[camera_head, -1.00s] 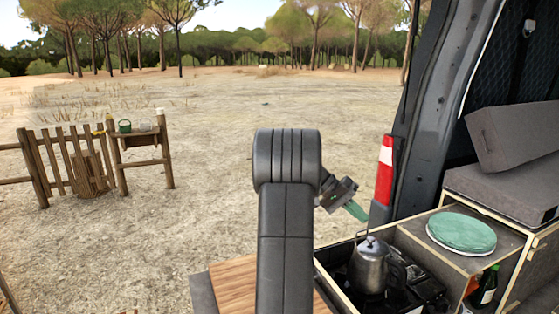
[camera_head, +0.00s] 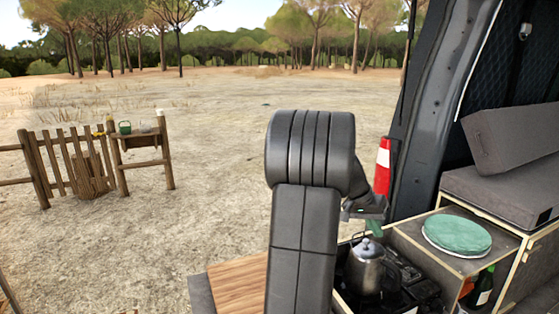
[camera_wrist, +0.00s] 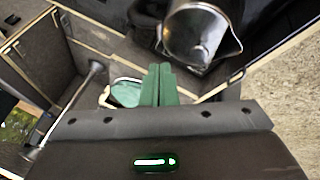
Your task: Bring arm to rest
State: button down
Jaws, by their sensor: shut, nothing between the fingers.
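My arm rises in the middle of the head view, and its dark links hide part of the kitchen box. My gripper (camera_head: 374,227) is just right of the arm, above and behind the kettle in that view. In the wrist view its green fingers (camera_wrist: 159,85) are together with nothing between them. The metal kettle (camera_head: 366,268) stands on the black stove; it also shows at the top of the wrist view (camera_wrist: 199,32), apart from the fingers.
A round green cushion (camera_head: 457,235) lies on the box top at right. A bottle (camera_head: 483,287) stands in the compartment below it. Grey cushions (camera_head: 500,195) are in the van. A wooden board (camera_head: 238,286) is left of my arm. Open ground lies beyond, with a wooden fence (camera_head: 75,160) at left.

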jog(key=shift+s+d+r+m+t+y, duration=0.15)
jog(key=shift+s+d+r+t+y, duration=0.05)
jog(key=shift+s+d+t+y, duration=0.25)
jog(key=shift+s+d+r+m+t+y, duration=0.15)
jog(key=shift+s+d+t+y, duration=0.2)
jog(key=shift+s+t, duration=0.1)
jog(key=s+d+t+y+b, duration=0.1)
jog(key=s+t+y, duration=0.1)
jog(key=s+d+f+m+t+y+b, duration=0.1)
jog(key=d+t+b, duration=0.1)
jog(key=shift+s+d+t+y, duration=0.1)
jog(key=shift+s+t+y, duration=0.3)
jog(key=shift+s, duration=0.1)
